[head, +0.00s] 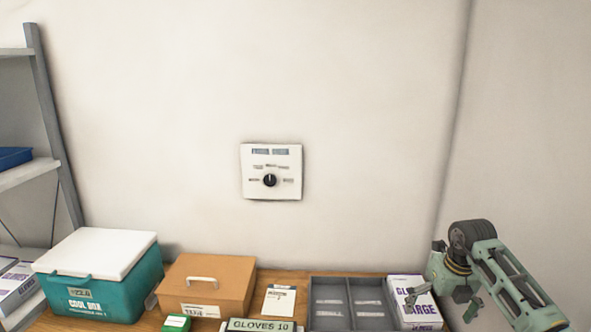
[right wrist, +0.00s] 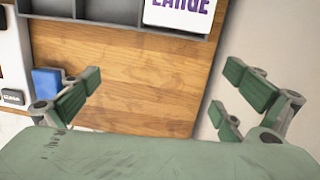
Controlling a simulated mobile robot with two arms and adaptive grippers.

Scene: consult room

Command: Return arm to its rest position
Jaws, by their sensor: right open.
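My right gripper (head: 441,303) is at the lower right of the head view, beside the white glove box marked LARGE (head: 415,300). My left gripper is not in the head view.
A white dial panel (head: 286,190) is on the wall. A grey shelf (head: 48,110) stands at left.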

